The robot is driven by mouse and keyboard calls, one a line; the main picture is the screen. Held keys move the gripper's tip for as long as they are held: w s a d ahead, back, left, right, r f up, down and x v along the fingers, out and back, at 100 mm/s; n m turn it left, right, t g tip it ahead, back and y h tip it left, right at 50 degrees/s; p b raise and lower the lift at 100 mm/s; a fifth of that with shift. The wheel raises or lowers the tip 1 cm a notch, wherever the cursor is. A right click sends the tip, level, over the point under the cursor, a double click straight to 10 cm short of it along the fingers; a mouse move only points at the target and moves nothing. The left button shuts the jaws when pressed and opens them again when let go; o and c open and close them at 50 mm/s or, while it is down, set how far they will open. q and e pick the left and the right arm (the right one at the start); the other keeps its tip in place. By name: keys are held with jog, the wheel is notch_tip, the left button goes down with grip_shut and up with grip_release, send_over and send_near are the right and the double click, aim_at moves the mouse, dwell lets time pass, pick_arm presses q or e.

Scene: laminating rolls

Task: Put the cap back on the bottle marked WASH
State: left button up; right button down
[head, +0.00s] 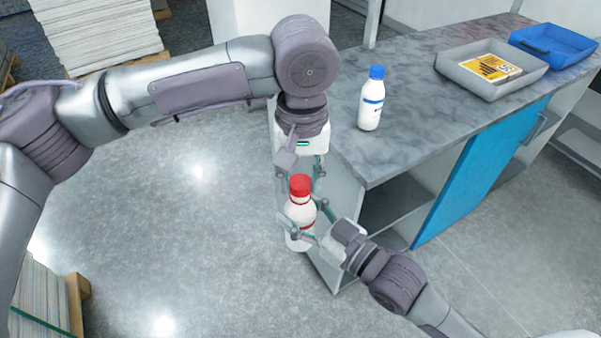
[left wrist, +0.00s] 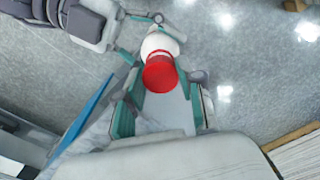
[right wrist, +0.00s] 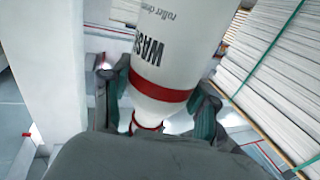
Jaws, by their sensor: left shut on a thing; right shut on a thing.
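The white bottle marked WASH (right wrist: 160,50) has a red band and is held upright, clear of the floor, by my right gripper (head: 310,233). Its white body also shows in the head view (head: 299,216). The red cap (head: 300,185) is at the bottle's mouth, in line with it; I cannot tell whether it is seated. My left gripper (head: 300,174) comes from above and is shut on the cap, which also shows between its fingers in the left wrist view (left wrist: 160,74). The cap hides the bottle's mouth.
A white bottle with a blue cap (head: 371,100) stands on the grey marbled counter (head: 415,125). A grey tray (head: 490,88) with a yellow label and a blue tray (head: 553,45) sit farther back. Paper stacks (head: 98,35) stand at left. The floor around the held bottle is open.

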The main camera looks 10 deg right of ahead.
pick_arm(q)
jog(key=shift+f, duration=0.55)
dwell(0.4)
